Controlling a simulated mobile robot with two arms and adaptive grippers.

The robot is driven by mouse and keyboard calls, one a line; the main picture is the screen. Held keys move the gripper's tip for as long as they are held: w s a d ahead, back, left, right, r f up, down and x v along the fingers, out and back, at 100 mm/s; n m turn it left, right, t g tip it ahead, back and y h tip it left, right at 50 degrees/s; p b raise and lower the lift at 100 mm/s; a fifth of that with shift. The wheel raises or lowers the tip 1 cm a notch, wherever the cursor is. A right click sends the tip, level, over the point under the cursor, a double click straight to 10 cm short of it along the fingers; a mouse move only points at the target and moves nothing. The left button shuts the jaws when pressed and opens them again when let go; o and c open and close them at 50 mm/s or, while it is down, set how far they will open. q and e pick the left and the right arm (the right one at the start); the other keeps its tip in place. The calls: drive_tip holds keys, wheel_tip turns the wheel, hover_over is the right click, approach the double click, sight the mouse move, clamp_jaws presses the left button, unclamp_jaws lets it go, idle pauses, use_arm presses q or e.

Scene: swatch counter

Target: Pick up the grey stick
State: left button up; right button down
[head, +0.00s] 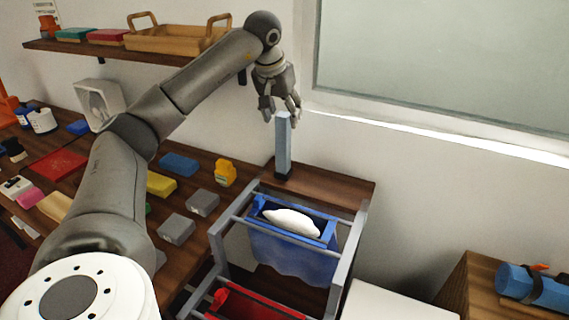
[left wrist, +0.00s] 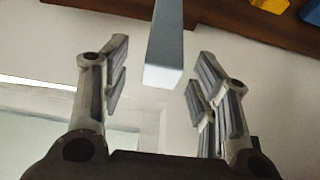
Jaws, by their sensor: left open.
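The grey stick (head: 283,143), bluish grey and square in section, stands upright in a small dark base on the wooden top by the wall. My left gripper (head: 281,108) is open at the top of the stick, fingers pointing down. In the left wrist view, the end of the stick (left wrist: 165,60) shows between the spread fingers of my left gripper (left wrist: 160,85), with a gap on both sides. My right gripper is not in view.
A grey rack (head: 352,240) with a blue sling holding a white item stands just in front of the stick. Several coloured blocks and a yellow object (head: 225,172) lie to the left. A shelf (head: 95,47) with a wooden tray (head: 175,40) is above left.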

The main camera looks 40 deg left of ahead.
sight(286, 132)
use_arm(q)
drive_tip(key=x, duration=0.4)
drive_tip(key=p+x, duration=0.1)
drive_tip(key=x, duration=0.2)
drive_tip(key=shift+s+f, duration=0.25)
clamp_jaws()
